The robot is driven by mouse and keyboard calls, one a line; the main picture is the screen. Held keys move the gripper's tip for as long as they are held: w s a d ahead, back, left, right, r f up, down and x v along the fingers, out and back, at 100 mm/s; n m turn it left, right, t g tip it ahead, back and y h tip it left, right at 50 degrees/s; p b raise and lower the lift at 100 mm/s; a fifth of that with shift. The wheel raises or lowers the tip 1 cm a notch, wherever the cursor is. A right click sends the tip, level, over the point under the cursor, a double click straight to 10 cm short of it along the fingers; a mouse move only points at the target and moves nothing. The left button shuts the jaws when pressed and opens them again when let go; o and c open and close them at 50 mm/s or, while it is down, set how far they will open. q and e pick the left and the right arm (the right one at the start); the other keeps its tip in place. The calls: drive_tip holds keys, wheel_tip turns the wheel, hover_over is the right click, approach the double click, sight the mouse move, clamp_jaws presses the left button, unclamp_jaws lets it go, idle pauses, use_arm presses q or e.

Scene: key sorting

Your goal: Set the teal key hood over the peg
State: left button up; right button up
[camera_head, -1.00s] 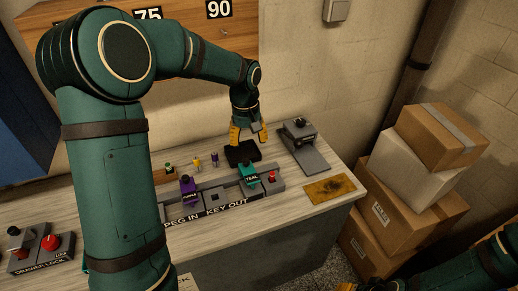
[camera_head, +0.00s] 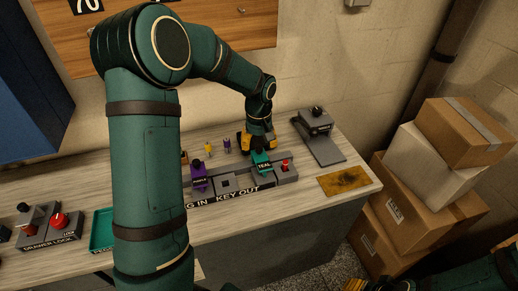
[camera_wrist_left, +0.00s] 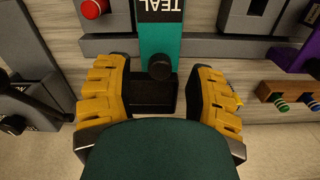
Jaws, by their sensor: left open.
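The teal key hood (camera_head: 261,158), labelled TEAL, sits on the grey rail at the bench back. It also shows in the left wrist view (camera_wrist_left: 160,35), with a round black knob at its near end. My left gripper (camera_head: 258,141) is low behind it. In the wrist view its open yellow fingers (camera_wrist_left: 158,98) stand either side of a black block (camera_wrist_left: 152,95), with the knob just beyond their tips. Whether they touch the block I cannot tell. No peg under the teal hood is visible. My right gripper (camera_head: 352,285) shows only yellow tips at the bottom edge.
A purple hood (camera_head: 199,175), an empty grey socket (camera_head: 227,182) and a red-button module (camera_head: 285,167) share the rail. Small coloured pegs (camera_head: 208,148) stand behind. A grey device (camera_head: 317,125) stands right. A brass plate (camera_head: 342,181) lies at the bench's right end; cartons (camera_head: 410,195) stand beyond.

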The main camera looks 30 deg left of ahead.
use_arm(q)
drive_tip(key=shift+f, duration=0.7)
drive_tip(key=shift+c, duration=0.4)
clamp_jaws()
drive_tip(key=w+d, duration=0.2)
drive_tip(key=w+d+p, duration=0.1)
drive_tip(key=w+d, duration=0.1)
drive_tip(key=w, duration=0.1)
drive_tip(key=shift+w+d, duration=0.2)
drive_tip(key=shift+d, duration=0.1)
drive_tip(key=shift+w, duration=0.1)
drive_tip(key=shift+d, duration=0.1)
drive_tip(key=shift+c, duration=0.9)
unclamp_jaws()
drive_tip(key=shift+o, duration=1.3)
drive_tip(key=shift+w+d, duration=0.1)
drive_tip(key=shift+w, duration=0.05)
